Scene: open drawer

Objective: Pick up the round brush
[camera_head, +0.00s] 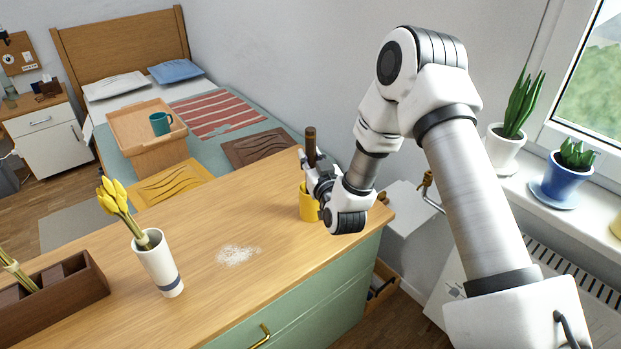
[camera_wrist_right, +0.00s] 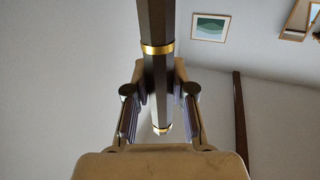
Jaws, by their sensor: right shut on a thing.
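My right gripper (camera_head: 318,180) is shut on the dark brown handle of the round brush (camera_head: 311,144), which stands upright near the table's right end. In the right wrist view the brush (camera_wrist_right: 156,25) runs between the two fingers (camera_wrist_right: 160,105) of my gripper and carries gold bands. Its bristles cannot be made out. A yellow cup (camera_head: 307,205) stands on the table just below the gripper, partly hidden by it. I cannot tell whether the brush's lower end is inside the cup. My left gripper is not in view.
The wooden table (camera_head: 205,210) bears a white vase (camera_head: 160,265) with yellow tulips, a dark wooden box (camera_head: 85,290) and a patch of white powder (camera_head: 237,255). The table's middle is mostly clear. Potted plants (camera_head: 563,180) stand on the windowsill to the right.

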